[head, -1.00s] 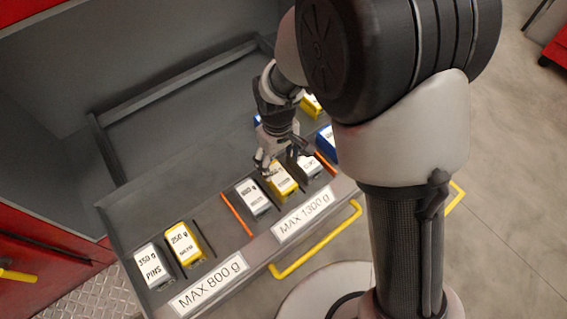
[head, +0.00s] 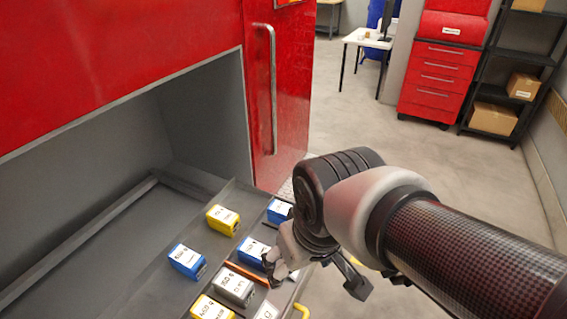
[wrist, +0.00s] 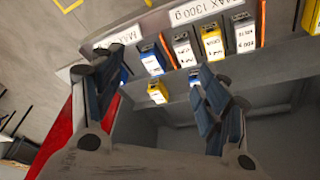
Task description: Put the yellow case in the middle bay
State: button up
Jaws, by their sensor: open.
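A yellow case (head: 222,220) stands in the rear part of the open drawer, behind the labelled bays. In the wrist view this yellow case (wrist: 158,92) shows between my fingers, beyond them. The middle bay lies between the orange dividers (wrist: 168,50) under the MAX 1300 g label (wrist: 193,10). It holds another yellow case (wrist: 212,42) with a pale case (wrist: 184,50) on one side and a grey-white case (wrist: 243,32) on the other. My gripper (wrist: 152,70) is open and empty. In the head view my gripper (head: 277,266) hangs near a blue case (head: 255,250), partly hiding it.
A second blue case (head: 187,260) stands in the rear part, left of the loose yellow case. Another blue case (head: 280,211) stands in the right bay. The red cabinet (head: 120,55) rises behind the drawer. Bare drawer floor lies around the rear cases.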

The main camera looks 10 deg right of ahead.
jog(key=s+d+r+m+t, duration=0.1)
jog(key=s+d+m, duration=0.1)
jog(key=s+d, duration=0.2)
jog(key=shift+s+r+h, duration=0.25)
jog(key=shift+s+h, duration=0.05)
jog(key=shift+s, duration=0.8)
